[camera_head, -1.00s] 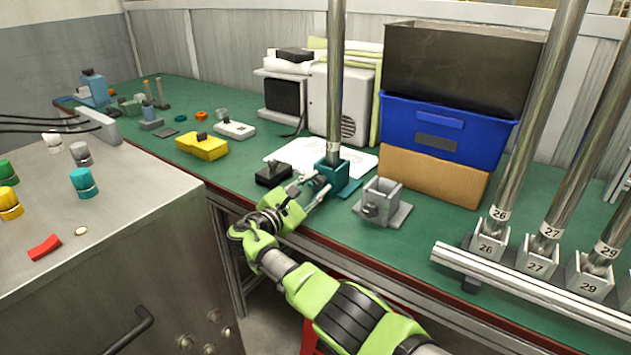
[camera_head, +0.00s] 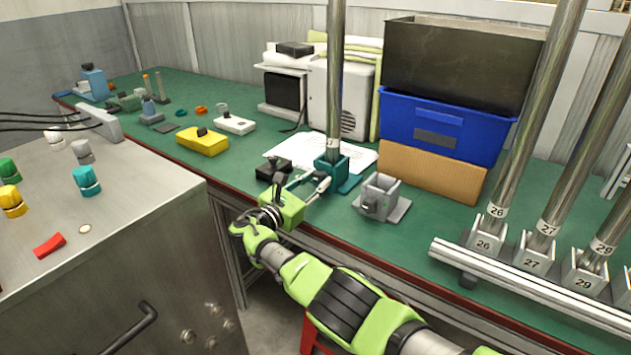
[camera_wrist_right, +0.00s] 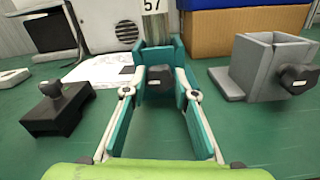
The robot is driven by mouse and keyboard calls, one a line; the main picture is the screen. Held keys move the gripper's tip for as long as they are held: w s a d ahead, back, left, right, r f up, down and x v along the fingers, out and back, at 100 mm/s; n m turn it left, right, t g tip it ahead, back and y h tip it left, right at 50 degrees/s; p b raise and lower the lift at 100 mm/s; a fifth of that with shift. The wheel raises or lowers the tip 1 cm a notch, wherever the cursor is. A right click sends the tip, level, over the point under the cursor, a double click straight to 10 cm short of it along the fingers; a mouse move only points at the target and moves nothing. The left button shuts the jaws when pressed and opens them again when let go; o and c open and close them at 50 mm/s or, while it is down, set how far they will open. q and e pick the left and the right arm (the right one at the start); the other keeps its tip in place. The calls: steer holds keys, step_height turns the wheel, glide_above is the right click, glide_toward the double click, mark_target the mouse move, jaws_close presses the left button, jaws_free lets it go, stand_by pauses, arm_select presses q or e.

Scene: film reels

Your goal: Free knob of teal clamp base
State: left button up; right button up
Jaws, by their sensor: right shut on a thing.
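The teal clamp base (camera_head: 345,186) stands near the front edge of the green bench, with a tall metal pole upright in it. In the right wrist view the teal clamp base (camera_wrist_right: 153,55) is straight ahead, with its dark knob (camera_wrist_right: 158,79) facing me. My right gripper (camera_head: 313,180) reaches in from the front. It is shut on the knob, with one finger at each side of it in the right wrist view (camera_wrist_right: 160,92). In the head view the fingers mostly hide the knob. My left gripper is out of view.
A grey clamp base (camera_head: 382,198) with its own knob stands close to the right. A black clamp piece (camera_head: 272,170) lies close to the left. Numbered holders with poles stand along a metal rail (camera_head: 520,280). A metal cabinet (camera_head: 110,265) is at the left.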

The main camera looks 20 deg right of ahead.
steer(key=o, duration=1.1)
steer(key=v, duration=1.2)
